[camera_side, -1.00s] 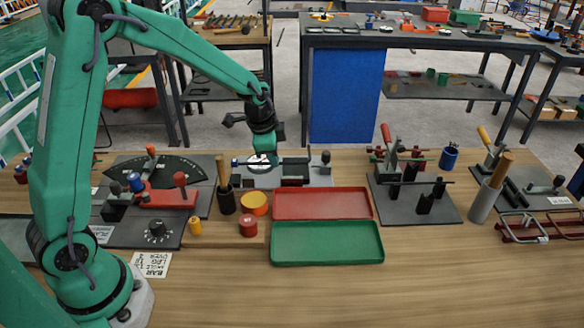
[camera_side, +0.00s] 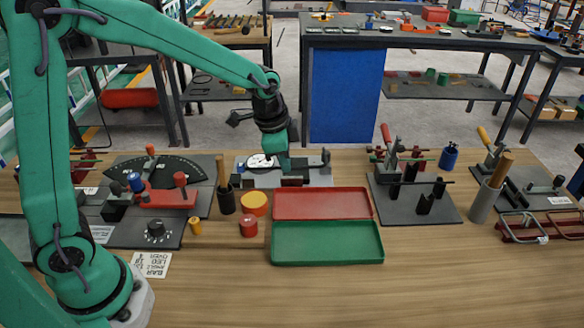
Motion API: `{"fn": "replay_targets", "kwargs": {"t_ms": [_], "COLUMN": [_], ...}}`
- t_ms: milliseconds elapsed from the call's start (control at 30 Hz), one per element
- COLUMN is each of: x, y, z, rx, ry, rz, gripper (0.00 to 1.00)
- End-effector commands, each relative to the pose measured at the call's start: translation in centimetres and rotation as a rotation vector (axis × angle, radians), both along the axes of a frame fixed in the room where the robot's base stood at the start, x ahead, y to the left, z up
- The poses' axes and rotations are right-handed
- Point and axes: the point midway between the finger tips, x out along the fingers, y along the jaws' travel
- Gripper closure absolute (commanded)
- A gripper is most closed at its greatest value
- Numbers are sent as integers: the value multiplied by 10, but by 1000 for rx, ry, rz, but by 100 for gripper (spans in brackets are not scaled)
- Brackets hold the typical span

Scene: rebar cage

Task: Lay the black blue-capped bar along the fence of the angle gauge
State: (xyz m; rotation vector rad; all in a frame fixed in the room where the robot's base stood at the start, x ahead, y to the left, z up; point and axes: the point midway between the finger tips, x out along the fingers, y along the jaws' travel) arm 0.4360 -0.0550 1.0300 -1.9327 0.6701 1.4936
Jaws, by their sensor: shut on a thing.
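My gripper (camera_side: 282,168) is low over the plate with the white dial, at the back middle of the table. It is shut on the black blue-capped bar. The bar's blue cap (camera_side: 241,168) shows left of the jaws; most of the bar is hidden or too dark to make out. I cannot tell whether it touches the plate. The angle gauge (camera_side: 185,165) appears to be the dark plate with a black arc scale on the left. A red arm (camera_side: 168,198) with a red knob and a blue knob lies on it.
The white dial (camera_side: 260,161) is just left of my gripper. An upright holder (camera_side: 227,202) with a wooden handle stands between the plates. A red tray (camera_side: 320,204) and a green tray (camera_side: 326,243) lie in front. A clamp stand (camera_side: 420,208) is to the right.

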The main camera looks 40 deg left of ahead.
Motion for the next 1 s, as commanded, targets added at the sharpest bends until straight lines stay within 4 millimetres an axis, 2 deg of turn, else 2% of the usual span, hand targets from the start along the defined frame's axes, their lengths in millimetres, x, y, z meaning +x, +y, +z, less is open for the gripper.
{"fn": "replay_targets", "kwargs": {"t_ms": [300, 467, 800, 1000], "x": [1, 7, 35, 43], "y": [1, 11, 70, 94], "z": [0, -4, -25, -34], "rx": [1, 6, 36, 49], "ry": [-1, -2, -11, -15], "rz": [0, 4, 13, 14], "gripper": [100, 100, 100, 100]}}
